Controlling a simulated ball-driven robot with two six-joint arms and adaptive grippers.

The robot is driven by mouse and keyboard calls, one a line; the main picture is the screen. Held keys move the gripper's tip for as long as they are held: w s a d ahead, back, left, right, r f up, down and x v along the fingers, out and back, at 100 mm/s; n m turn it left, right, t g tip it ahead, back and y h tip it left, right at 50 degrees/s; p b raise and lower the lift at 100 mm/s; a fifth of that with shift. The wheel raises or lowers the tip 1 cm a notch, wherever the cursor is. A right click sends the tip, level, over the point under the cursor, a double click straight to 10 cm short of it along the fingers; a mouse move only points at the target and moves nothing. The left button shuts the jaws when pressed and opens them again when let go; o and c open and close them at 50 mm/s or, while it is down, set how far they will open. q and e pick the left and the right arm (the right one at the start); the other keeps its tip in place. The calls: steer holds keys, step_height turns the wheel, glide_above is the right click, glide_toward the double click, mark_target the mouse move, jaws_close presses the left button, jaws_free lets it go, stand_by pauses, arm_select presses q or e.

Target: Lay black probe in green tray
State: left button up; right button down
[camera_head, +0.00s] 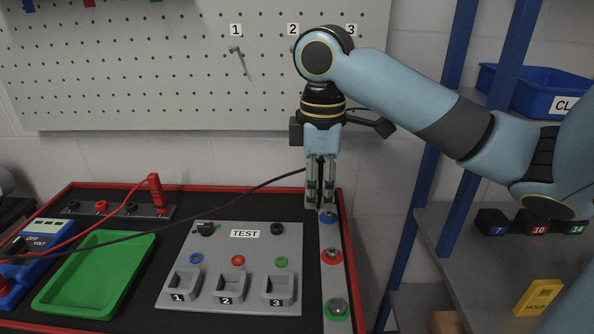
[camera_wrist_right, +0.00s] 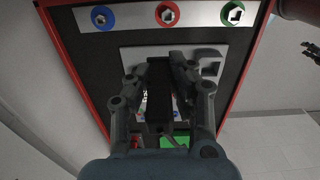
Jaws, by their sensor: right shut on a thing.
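My right gripper (camera_head: 320,205) hangs fingers-down above the back right of the bench, near the blue socket. Its fingers, also seen in the right wrist view (camera_wrist_right: 160,68), are shut on the black probe (camera_wrist_right: 159,98), a dark upright block there. In the head view the fingers mostly hide the probe, and its black cable (camera_head: 235,192) runs left from them. The green tray (camera_head: 98,272) lies empty at the bench's left. A dark claw-like shape (camera_wrist_right: 312,52) at the wrist view's right edge looks like my left gripper; its opening is unclear.
The grey TEST panel (camera_head: 238,262) with several slots stands between tray and gripper. A red probe (camera_head: 157,190) stands in the rear strip, its cable crossing above the tray's back. Blue, red and green sockets (camera_head: 332,257) line the right. A pegboard (camera_head: 180,70) stands behind.

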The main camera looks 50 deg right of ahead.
steer(key=shift+s+d+r, duration=0.1)
steer(key=shift+s+r, duration=0.25)
steer(key=shift+s, duration=0.2)
steer(key=shift+s+d+r, duration=0.1)
steer(key=shift+s+r, duration=0.2)
steer(key=shift+s, duration=0.25)
